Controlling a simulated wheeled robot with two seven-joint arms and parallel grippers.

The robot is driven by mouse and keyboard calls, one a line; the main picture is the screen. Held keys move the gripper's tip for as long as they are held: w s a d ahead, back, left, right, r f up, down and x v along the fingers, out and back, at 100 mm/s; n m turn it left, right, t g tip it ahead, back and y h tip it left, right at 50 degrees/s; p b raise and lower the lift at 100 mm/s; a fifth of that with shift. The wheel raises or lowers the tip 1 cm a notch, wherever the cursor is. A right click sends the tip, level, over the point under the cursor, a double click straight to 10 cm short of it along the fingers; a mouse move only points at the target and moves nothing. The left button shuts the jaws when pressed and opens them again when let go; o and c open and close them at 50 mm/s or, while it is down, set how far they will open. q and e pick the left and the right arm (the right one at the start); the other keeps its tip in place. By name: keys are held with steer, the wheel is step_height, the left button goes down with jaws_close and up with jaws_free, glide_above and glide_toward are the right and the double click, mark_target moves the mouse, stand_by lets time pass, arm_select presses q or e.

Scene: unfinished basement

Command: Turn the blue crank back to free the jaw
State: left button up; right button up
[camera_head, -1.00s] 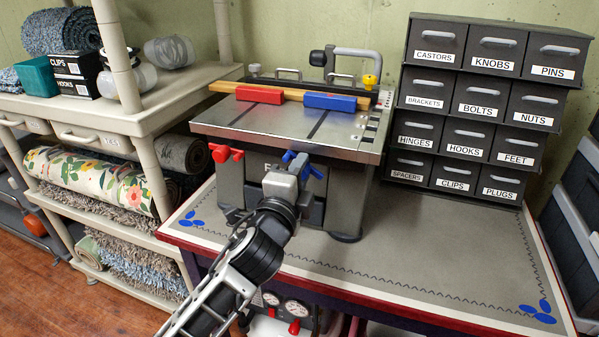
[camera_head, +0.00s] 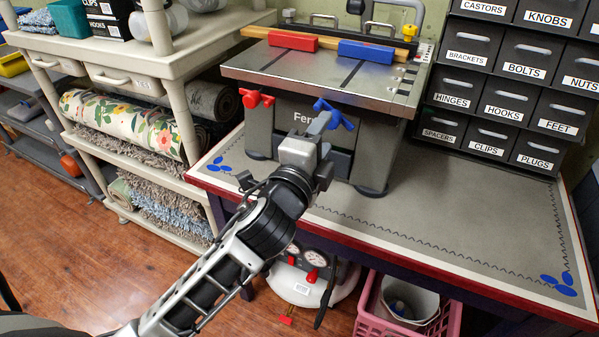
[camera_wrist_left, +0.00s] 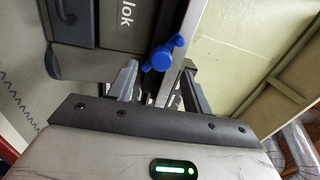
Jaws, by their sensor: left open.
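The blue crank (camera_head: 334,116) sits on the front of the grey bench machine, below its metal top. A blue jaw block (camera_head: 365,51) and a red jaw block (camera_head: 293,41) rest against a wooden strip (camera_head: 327,40) along the back of the top. A red crank (camera_head: 256,99) is at the machine's front left. My left gripper (camera_head: 319,127) is open just in front of the blue crank. In the left wrist view the blue crank (camera_wrist_left: 163,56) shows between and beyond the open fingers; I cannot tell whether they touch it. My right gripper is not in view.
The machine stands on a workbench (camera_head: 450,225) with clear room at its front right. Labelled drawers (camera_head: 505,95) stand at the back right. A shelf (camera_head: 215,42) with rolled rugs is on the left. A pink crate (camera_head: 400,320) is on the floor under the bench.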

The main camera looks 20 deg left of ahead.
mark_target(336, 114)
arm_select(q)
steer(key=s+b, duration=0.1)
steer(key=s, duration=1)
steer(key=shift+f, duration=0.25)
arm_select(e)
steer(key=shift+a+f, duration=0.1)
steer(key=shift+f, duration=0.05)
arm_select(q)
steer(key=shift+c, duration=0.3)
